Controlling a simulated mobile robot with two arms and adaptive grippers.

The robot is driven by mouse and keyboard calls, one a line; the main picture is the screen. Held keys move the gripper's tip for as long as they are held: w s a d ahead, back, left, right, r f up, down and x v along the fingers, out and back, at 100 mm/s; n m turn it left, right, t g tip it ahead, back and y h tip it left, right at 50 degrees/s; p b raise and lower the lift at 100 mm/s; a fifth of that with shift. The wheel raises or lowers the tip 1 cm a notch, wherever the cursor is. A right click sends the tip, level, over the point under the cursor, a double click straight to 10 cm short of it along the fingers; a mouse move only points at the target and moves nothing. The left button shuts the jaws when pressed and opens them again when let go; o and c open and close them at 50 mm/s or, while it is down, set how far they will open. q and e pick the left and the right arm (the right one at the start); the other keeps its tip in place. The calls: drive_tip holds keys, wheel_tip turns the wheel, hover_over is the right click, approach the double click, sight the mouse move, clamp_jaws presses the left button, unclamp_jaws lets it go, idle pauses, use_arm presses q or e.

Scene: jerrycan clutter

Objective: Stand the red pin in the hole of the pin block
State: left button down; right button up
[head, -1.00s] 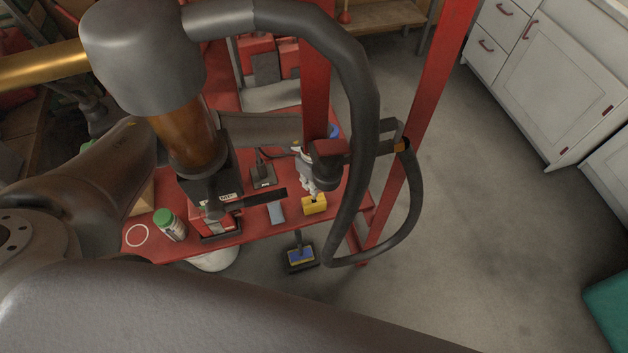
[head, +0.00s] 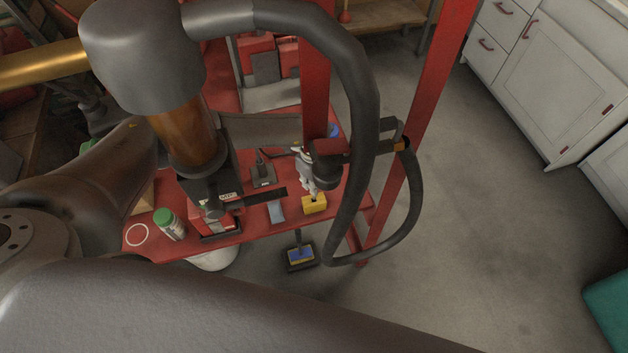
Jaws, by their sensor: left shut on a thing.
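The yellow pin block (head: 314,204) sits near the front right of the red bench top, with a dark hole in its upper face. My left gripper (head: 311,191) has pale grey fingers pointing down just above and behind the block. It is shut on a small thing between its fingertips. The red pin cannot be made out apart from the fingers; at this size I cannot tell whether its tip touches the block. My right gripper is not in view.
On the red bench (head: 250,232) are a green-capped bottle (head: 170,224), a white ring (head: 136,235), a grey-blue block (head: 276,212) and a black stand (head: 263,177). A red upright (head: 390,205) and a thick black hose (head: 362,150) stand close right of the block.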

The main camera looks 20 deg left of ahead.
use_arm(q)
drive_tip(key=shift+f+b, duration=1.65)
drive_tip(key=shift+f, duration=0.7)
drive_tip(key=c, duration=1.3)
unclamp_jaws()
drive_tip(key=shift+r, duration=0.1)
wheel_tip(320, 180, up, 12)
drive_tip(key=shift+f, duration=0.25)
drive_tip(key=shift+r, duration=0.15)
